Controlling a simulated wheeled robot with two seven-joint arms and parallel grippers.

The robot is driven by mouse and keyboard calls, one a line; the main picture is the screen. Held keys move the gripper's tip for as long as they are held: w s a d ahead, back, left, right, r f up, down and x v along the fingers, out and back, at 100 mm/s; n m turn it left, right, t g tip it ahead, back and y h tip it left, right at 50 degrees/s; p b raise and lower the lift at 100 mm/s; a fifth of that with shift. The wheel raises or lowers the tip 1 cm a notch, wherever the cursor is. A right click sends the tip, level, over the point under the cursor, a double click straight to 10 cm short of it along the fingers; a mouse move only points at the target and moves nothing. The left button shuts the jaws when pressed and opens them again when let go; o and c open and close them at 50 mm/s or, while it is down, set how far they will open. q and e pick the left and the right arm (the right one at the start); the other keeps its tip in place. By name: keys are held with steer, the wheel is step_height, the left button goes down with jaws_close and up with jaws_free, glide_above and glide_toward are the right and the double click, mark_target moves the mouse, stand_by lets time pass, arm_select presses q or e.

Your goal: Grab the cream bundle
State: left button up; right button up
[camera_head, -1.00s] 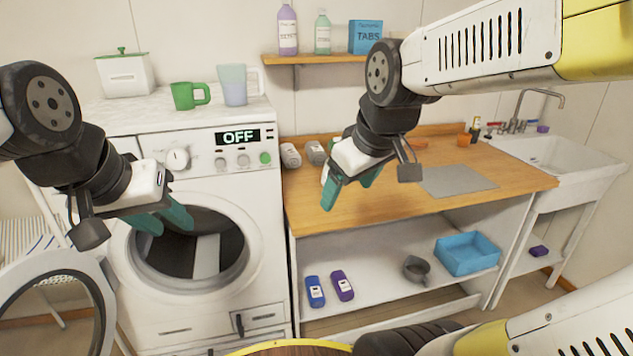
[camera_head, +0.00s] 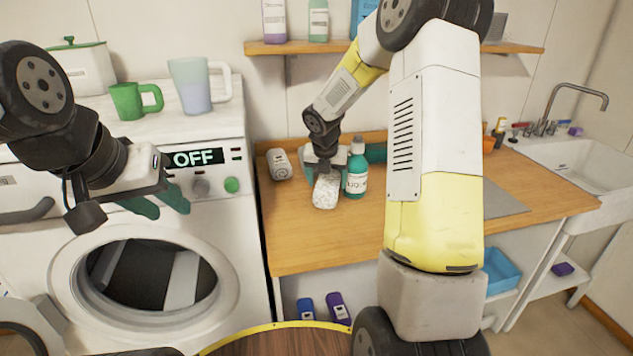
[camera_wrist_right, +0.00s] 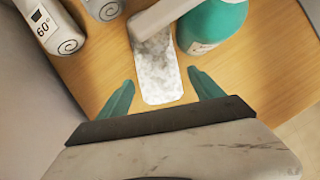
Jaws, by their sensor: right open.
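A pale, mottled cream bundle (camera_head: 325,192) lies on the wooden counter, beside a teal bottle (camera_head: 356,168). It also shows in the right wrist view (camera_wrist_right: 160,78), with a smooth pale band across its far part. My right gripper (camera_head: 323,170) is over the bundle from behind. In the right wrist view its teal fingers (camera_wrist_right: 160,92) are apart, one on each side of the bundle's near end, with gaps showing. A grey-white rolled bundle (camera_head: 280,163) lies to the left. My left gripper (camera_head: 155,201) is empty in front of the washing machine, its fingers apart.
The teal bottle (camera_wrist_right: 212,22) is close to the bundle's right in the right wrist view. Rolled bundles with spiral ends, one marked 60° (camera_wrist_right: 58,28), lie at the left. The washing machine (camera_head: 225,270) stands left of the counter (camera_head: 300,245). A wall shelf (camera_head: 400,46) is above.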

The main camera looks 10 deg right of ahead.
mark_target(326, 185)
steer(key=x, duration=0.5)
steer(key=shift+w+a+f, duration=0.1)
steer(key=shift+w+f, duration=0.2)
steer(key=shift+r, duration=0.1)
steer(key=c, duration=1.5)
